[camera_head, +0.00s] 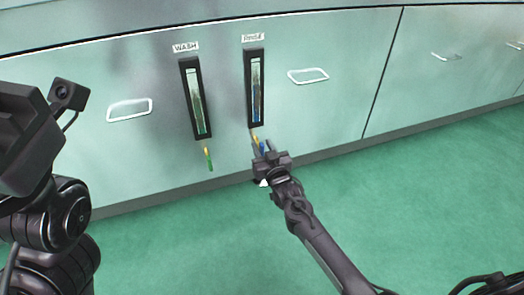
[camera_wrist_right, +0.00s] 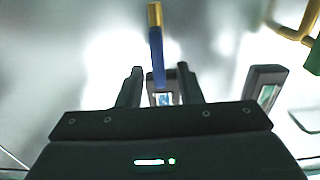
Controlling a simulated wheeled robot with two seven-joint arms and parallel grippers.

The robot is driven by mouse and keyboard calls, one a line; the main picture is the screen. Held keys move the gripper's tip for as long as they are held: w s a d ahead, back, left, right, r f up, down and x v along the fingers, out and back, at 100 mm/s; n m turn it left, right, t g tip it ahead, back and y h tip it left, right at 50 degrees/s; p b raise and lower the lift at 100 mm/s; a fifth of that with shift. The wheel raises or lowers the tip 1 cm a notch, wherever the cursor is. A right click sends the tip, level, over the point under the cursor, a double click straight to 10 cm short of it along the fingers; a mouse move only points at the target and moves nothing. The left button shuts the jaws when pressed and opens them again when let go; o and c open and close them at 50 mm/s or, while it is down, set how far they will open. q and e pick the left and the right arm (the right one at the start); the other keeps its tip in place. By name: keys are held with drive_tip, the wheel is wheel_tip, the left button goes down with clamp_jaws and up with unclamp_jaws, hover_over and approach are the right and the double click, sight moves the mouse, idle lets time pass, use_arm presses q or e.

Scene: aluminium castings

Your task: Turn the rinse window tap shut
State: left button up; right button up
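The rinse window (camera_head: 255,88) is a dark-framed upright slot with a blue strip, under a RINSE label. Its tap shows below it as a yellow piece and a blue lever (camera_head: 262,146). My right gripper (camera_head: 260,143) is at this tap, partly hiding it. In the right wrist view the blue lever (camera_wrist_right: 157,60) runs from its yellow end toward the space between my two fingers (camera_wrist_right: 159,85). The fingers are apart, with gaps on both sides of the lever. My left gripper's dark body (camera_head: 25,140) is at the left edge; its fingertips are hidden.
The wash window (camera_head: 196,97) is left of the rinse window, with a yellow and green tap (camera_head: 208,158) below. White-rimmed handles (camera_head: 130,109) (camera_head: 308,75) flank the windows on the pale green front.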

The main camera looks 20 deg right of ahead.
drive_tip(key=shift+w, duration=0.5)
drive_tip(key=shift+c, duration=0.3)
clamp_jaws()
